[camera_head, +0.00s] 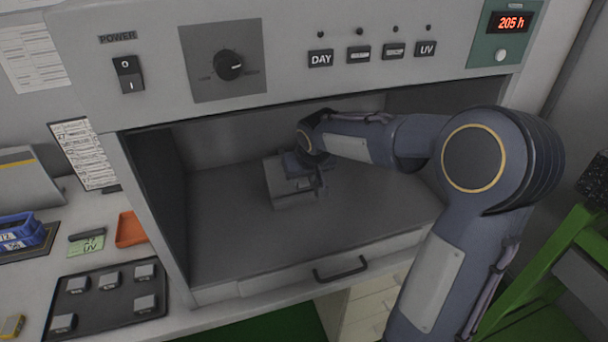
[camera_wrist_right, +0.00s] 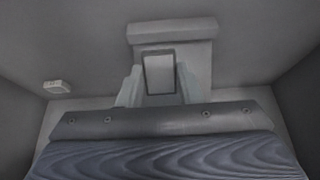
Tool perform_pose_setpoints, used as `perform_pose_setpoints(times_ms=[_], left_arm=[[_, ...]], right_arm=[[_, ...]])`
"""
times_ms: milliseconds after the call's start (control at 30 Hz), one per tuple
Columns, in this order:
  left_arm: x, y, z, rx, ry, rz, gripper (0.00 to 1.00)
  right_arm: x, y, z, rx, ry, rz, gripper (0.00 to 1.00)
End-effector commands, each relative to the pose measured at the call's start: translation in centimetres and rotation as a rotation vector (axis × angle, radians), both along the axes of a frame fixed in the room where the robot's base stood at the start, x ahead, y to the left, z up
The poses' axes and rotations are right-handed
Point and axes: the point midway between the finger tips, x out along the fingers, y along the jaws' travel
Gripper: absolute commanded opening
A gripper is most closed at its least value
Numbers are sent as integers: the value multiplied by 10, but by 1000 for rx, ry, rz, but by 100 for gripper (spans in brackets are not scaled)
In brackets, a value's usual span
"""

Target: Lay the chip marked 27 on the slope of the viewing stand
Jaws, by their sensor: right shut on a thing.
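The viewing stand (camera_head: 276,178) is a grey block with a sloped face on the floor of the booth. In the right wrist view the stand (camera_wrist_right: 172,32) is straight ahead, its top ledge at the upper middle. My right gripper (camera_head: 306,183) reaches into the booth and is over the stand. In the right wrist view its two fingers (camera_wrist_right: 159,85) are shut on a small grey rectangular chip (camera_wrist_right: 159,72), held at the stand's slope. I cannot tell whether the chip touches the slope, and its marking is not readable. My left gripper is not in view.
The booth's side walls, back and upper panel (camera_head: 300,50) enclose the arm. A drawer with a black handle (camera_head: 341,269) is below. A dark tray (camera_head: 97,318) with several grey chips, an orange tray (camera_head: 131,229) and a blue bin (camera_head: 22,232) are at left. The booth floor (camera_head: 230,235) is clear in front.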

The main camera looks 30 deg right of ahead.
Motion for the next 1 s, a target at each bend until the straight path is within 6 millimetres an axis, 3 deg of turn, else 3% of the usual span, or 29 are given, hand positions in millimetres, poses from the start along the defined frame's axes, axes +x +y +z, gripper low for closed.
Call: perform_pose_setpoints(times_ms=[400, 933, 967, 1000], left_arm=[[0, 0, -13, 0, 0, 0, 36], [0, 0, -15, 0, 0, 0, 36], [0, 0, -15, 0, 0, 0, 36], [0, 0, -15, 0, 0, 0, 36]], right_arm=[[27, -7, -29, 1, 1, -1, 10], [33, -8, -34, 0, 0, 0, 10], [33, -8, -34, 0, 0, 0, 36], [33, -8, -34, 0, 0, 0, 41]])
